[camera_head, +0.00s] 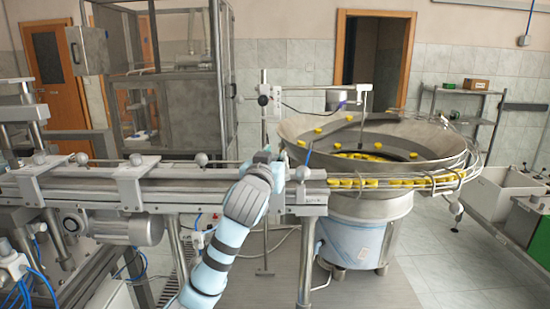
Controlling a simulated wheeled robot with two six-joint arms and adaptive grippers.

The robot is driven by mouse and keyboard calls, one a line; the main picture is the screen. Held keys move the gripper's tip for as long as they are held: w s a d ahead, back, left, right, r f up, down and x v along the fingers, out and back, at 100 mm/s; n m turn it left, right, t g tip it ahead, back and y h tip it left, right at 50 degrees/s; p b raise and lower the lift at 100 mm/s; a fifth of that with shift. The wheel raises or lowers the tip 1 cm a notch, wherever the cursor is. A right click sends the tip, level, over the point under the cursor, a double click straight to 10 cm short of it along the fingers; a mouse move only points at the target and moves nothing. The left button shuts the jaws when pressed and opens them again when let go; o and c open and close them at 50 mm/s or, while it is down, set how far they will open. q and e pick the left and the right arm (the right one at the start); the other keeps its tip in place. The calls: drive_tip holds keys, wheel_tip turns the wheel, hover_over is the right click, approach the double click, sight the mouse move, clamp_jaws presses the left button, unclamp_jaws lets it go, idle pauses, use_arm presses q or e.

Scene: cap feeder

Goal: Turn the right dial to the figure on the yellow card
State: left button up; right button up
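My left arm rises from the bottom of the head view, and its wrist covers part of the conveyor rail. My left gripper (270,158) is at the rail's right end, just left of the feeder bowl. It is small and mostly hidden behind the wrist, so I cannot tell whether its fingers are open or shut. I cannot make out a yellow card or a dial with figures. Several round grey knobs (201,159) stand along the rail; I cannot tell whether any is the dial. My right gripper is not in view.
A steel feeder bowl (440,148) holds yellow caps (365,156), with more caps lined up along its front track. The conveyor rail (160,174) runs across the left. A thin stand (264,105) rises behind my gripper. Grey bins (505,190) stand at right. The front floor is clear.

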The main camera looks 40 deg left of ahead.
use_arm(q)
clamp_jaws()
